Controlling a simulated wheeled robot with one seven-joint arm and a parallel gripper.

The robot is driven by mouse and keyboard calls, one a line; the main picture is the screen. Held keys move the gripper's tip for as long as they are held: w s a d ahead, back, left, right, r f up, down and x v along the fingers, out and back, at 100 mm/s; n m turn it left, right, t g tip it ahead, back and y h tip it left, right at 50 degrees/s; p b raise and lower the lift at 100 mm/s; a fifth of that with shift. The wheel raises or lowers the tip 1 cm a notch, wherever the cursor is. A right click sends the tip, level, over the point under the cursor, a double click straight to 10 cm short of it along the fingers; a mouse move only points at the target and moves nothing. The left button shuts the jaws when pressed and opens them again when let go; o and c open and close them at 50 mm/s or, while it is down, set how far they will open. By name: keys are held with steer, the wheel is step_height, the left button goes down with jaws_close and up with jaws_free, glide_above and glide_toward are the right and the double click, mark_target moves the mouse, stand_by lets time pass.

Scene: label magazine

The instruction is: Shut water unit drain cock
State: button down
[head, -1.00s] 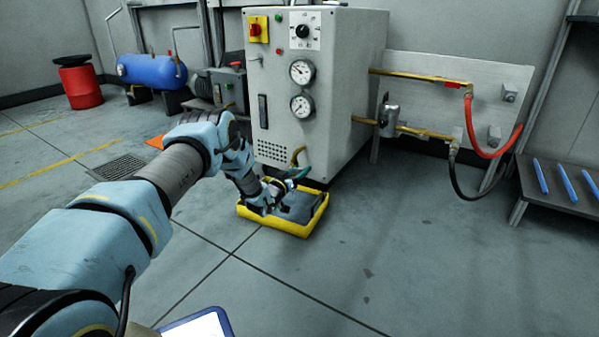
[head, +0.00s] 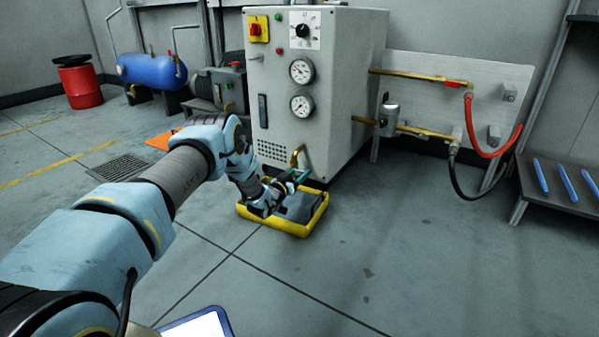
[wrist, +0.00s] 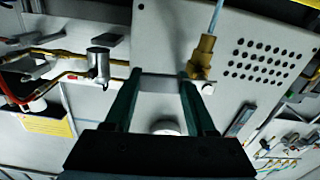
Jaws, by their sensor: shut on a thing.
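The water unit (head: 345,90) is a pale grey cabinet with gauges and a dial. Its brass drain cock (head: 298,155) sits low on the front, above a yellow-rimmed tray (head: 318,217). The brass fitting also shows in the wrist view (wrist: 203,55), beside the right fingertip. My gripper (head: 299,176) is at the cock, above the tray. In the wrist view its dark green fingers (wrist: 160,84) stand apart, with a pale flat piece between their tips. It is shut on this piece, which appears to be the cock's lever. My gripper partly hides the cock in the head view.
A silver filter (head: 389,118) and brass pipes with red and black hoses are to the right. A blue tank (head: 152,71) and red drum (head: 79,84) stand at the back left. The floor in front and right of the tray is clear.

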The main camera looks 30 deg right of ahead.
steer(key=shift+f+m, duration=0.3)
steer(key=shift+m, duration=0.3)
steer(key=shift+c, duration=1.1)
jaws_free()
steer(key=shift+s+a+r+p, duration=0.15)
steer(key=shift+s+a+p, duration=0.05)
steer(key=shift+a+p, duration=0.25)
steer(key=p+v, duration=0.4)
steer(key=v, duration=0.5)
steer(key=shift+s+a+p, duration=0.25)
steer(key=shift+a+p, duration=0.05)
